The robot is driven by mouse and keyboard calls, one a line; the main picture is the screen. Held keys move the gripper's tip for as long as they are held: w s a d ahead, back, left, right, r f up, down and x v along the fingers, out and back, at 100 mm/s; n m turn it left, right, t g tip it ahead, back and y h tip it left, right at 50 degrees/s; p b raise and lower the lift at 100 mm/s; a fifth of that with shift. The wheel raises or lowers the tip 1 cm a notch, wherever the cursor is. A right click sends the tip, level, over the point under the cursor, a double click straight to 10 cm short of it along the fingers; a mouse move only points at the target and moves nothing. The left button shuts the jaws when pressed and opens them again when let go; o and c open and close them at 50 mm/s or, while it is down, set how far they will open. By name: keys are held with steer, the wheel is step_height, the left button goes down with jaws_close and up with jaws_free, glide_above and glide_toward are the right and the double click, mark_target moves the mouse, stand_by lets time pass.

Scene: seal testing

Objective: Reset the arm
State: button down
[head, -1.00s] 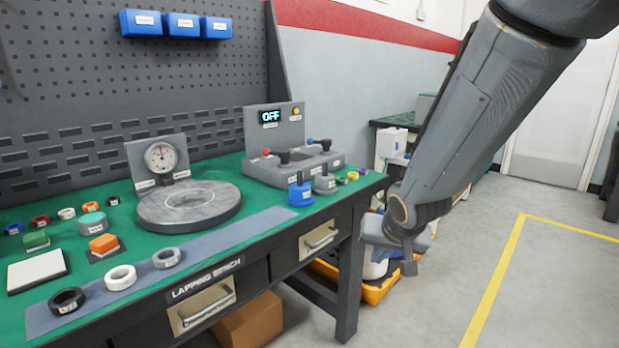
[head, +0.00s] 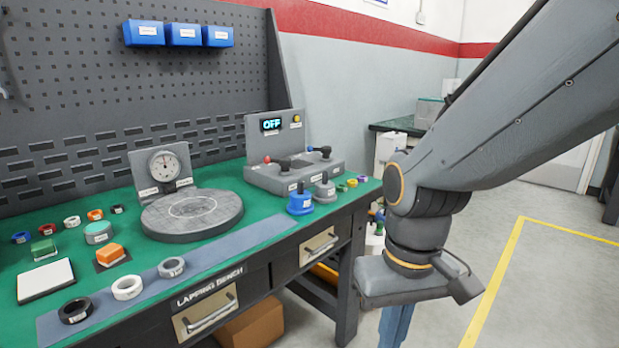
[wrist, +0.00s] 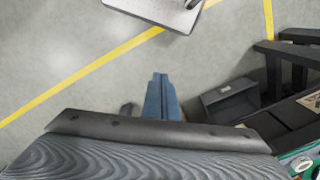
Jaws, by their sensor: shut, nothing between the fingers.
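My gripper (head: 396,326) hangs off the right front corner of the lapping bench, fingers pointing down, over the floor. In the wrist view its blue-grey fingers (wrist: 160,98) are together with nothing between them. The lower fingertips are cut off by the head view's bottom edge. My arm comes down from the upper right of the head view.
The green-topped bench (head: 245,247) holds a round lapping plate (head: 192,214), a unit reading OFF (head: 272,135), blue and grey weights and several rings. Its right leg stands near my gripper. Yellow lines (head: 495,290) mark open floor at the right.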

steer(key=d+r+m+p, duration=0.2)
steer(key=d+r+p, duration=0.5)
steer(key=p, duration=0.6)
steer(key=shift+s+d+r+h, duration=0.15)
steer(key=shift+d+h, duration=0.1)
steer(key=shift+h, duration=0.05)
steer(key=shift+a, duration=0.15)
